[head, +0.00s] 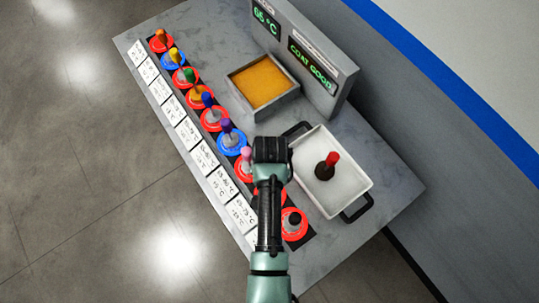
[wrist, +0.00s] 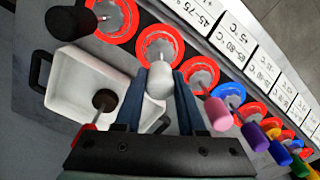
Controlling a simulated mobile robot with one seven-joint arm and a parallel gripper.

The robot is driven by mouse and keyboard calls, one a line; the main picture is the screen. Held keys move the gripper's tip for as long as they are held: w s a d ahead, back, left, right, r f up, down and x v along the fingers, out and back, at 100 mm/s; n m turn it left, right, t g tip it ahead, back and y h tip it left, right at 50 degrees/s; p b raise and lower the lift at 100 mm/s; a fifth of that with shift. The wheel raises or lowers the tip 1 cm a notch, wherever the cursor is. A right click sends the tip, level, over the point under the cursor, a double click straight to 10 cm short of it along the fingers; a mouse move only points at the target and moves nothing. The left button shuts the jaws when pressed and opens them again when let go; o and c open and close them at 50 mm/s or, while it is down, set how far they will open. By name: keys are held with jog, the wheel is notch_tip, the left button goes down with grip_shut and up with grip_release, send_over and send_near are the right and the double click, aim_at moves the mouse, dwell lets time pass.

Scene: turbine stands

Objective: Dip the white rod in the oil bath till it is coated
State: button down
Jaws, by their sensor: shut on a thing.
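In the wrist view, my gripper (wrist: 160,88) is shut on the white rod (wrist: 158,78), whose rounded white end shows between the two blue fingers. Behind it is a red-ringed holder (wrist: 160,42), between the pink rod's and the black rod's holders. I cannot tell whether the rod is seated in this holder or above it. In the head view my gripper (head: 271,165) is over the lower part of the holder row and hides the white rod. The oil bath (head: 262,80), a square grey vessel with orange oil, stands further up the table, apart from my gripper.
A white tray (head: 354,176) with black handles holds a dark rod with a red top (head: 327,166). A pink rod (wrist: 218,113) and a black rod (wrist: 72,22) flank my gripper. The panel (head: 318,62) reads 66 °C and COAT GOOD. Labels (head: 189,133) line the holders.

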jog(key=shift+r, duration=0.3)
jog(key=shift+r+p, duration=0.8)
jog(key=shift+p, duration=0.25)
jog(key=shift+r, duration=0.1)
